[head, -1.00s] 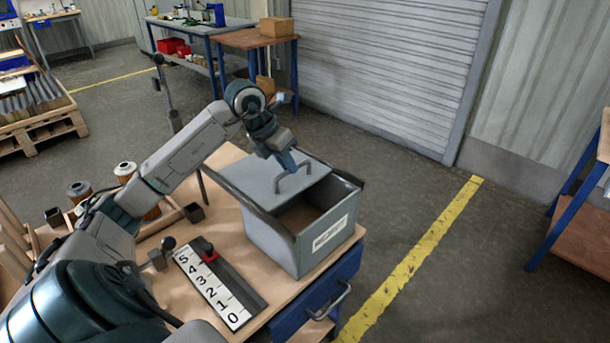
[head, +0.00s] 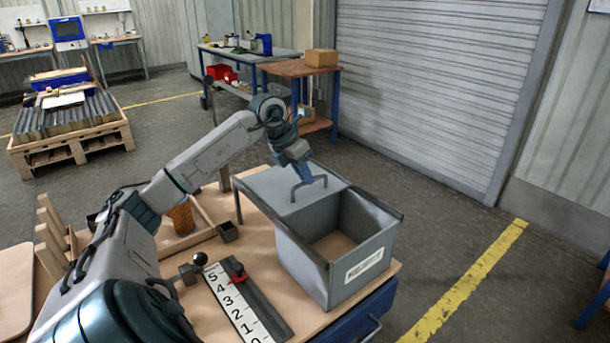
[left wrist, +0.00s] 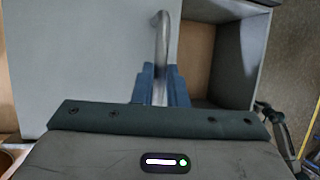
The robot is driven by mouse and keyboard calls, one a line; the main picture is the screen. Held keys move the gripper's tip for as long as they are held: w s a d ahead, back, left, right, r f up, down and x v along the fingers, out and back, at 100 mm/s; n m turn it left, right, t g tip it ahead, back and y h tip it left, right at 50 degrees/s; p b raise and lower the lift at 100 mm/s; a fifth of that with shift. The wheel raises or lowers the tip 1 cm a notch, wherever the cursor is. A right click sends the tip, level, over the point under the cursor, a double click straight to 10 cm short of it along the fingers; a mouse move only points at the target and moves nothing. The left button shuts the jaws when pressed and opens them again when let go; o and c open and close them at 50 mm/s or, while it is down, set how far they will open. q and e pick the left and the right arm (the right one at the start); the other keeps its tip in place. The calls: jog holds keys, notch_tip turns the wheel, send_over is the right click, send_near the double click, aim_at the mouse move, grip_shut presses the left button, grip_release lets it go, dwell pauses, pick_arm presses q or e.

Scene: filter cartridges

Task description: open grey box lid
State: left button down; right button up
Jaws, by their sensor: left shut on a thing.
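The grey box (head: 345,290) stands on the table with a white label on its front. Its flat grey lid (head: 270,190) covers only the far left part of the opening, and the near right part is open, showing an empty-looking brown floor. My left gripper (head: 303,178) is shut on the lid's bar handle (head: 318,182). In the left wrist view the blue fingers (left wrist: 161,88) clasp the handle (left wrist: 161,40), with the lid (left wrist: 80,60) to the left and the open box interior (left wrist: 218,60) to the right. My right gripper is out of view.
A number scale (head: 235,303) with a red slider (head: 238,273) lies left of the box on the wooden table (head: 290,325). A small dark cup (head: 228,231) and an orange cartridge (head: 181,217) stand farther left. Floor is clear to the right.

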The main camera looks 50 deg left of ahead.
pick_arm(q)
jog(key=c, duration=1.5)
grip_release()
jog(key=shift+o, duration=0.2)
jog(key=shift+r, duration=0.15)
